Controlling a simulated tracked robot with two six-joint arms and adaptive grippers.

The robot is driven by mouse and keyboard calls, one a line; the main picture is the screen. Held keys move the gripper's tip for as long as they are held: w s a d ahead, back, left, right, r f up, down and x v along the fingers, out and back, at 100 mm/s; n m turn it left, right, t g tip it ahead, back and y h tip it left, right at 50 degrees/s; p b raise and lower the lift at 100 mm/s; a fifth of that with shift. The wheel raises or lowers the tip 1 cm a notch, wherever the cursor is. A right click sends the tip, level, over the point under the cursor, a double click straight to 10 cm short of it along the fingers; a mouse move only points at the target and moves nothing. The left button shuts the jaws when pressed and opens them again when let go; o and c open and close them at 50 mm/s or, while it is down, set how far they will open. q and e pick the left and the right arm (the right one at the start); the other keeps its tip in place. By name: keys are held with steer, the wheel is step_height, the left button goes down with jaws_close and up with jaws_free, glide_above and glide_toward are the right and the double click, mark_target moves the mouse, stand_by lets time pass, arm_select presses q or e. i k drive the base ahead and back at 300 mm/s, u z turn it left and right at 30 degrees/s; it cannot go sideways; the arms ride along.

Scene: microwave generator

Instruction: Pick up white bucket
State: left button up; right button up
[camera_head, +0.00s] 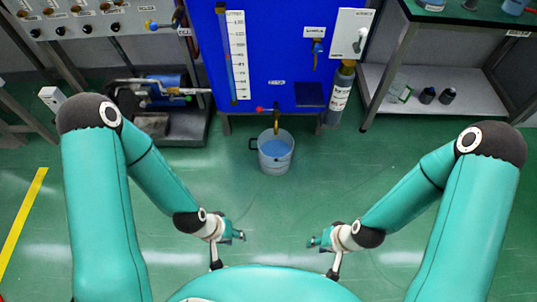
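The white bucket (275,165) stands upright on the green floor in front of the blue tank, with blue liquid inside. Its dark handle sticks out at its left side. A brass tap hangs over its rim from the tank. My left gripper (240,237) is below and left of the bucket, apart from it. My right gripper (312,241) is below and right of the bucket, also apart from it. Both grippers are small in view, and whether their fingers are open is hard to make out. I see nothing held in either.
The blue tank (265,60) with a scale stands behind the bucket. A grey gas cylinder (340,95) stands at its right. A blue motor unit (165,88) sits on a low stand at left. A shelf table (455,75) is at right. The floor before the bucket is clear.

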mark_target(275, 153)
steer(key=u, duration=0.6)
steer(key=i, duration=1.35)
steer(key=z, duration=0.95)
steer(key=k, duration=0.7)
steer(key=z, duration=0.15)
